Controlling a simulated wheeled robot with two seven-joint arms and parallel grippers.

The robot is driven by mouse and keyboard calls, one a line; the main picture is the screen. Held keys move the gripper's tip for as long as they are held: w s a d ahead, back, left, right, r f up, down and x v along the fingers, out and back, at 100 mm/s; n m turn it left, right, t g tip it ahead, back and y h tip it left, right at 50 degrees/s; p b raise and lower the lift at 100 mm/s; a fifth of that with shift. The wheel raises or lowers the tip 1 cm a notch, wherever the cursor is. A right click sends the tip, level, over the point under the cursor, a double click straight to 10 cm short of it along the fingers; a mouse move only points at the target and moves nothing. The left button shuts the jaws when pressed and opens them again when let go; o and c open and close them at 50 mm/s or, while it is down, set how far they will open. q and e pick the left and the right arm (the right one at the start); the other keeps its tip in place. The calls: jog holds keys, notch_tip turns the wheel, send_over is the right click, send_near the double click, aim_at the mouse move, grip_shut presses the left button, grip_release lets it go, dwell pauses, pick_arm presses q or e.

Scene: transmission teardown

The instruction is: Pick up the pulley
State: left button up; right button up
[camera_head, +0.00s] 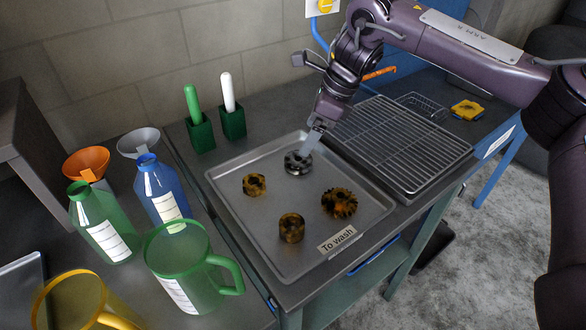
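The tray (225,187) marked "To wash" holds several parts. The dark grey and silver ring-shaped part at its back (294,166) looks like the pulley. My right gripper (308,149) reaches down from above with its fingertip at the pulley's upper right side. Only one finger shows clearly, so I cannot tell whether it grips the pulley. The pulley appears to sit on the tray. My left gripper is out of view.
Brown-stained parts, a gear (339,203), a ring (254,184) and a cylinder (291,228), lie on the tray. A wire rack (400,140) stands to the right. Green holders (201,135) stand behind left. Bottles (160,187) and a green jug (185,265) crowd the left.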

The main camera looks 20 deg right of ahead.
aim_at(299, 158)
jog(key=shift+f, duration=0.3)
jog(key=shift+a+f, duration=0.15)
jog(key=shift+f, duration=0.1)
jog(key=shift+x, duration=0.9)
jog(key=x, duration=0.1)
jog(key=p+x, duration=0.1)
jog(key=x, duration=0.1)
jog(key=shift+s+f, duration=0.15)
jog(key=shift+f, duration=0.6)
jog(key=shift+a+f, duration=0.1)
jog(key=shift+f, duration=0.05)
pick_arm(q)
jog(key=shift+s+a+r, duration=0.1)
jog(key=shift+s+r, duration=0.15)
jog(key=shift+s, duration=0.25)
pick_arm(e)
jog(key=c, duration=1.4)
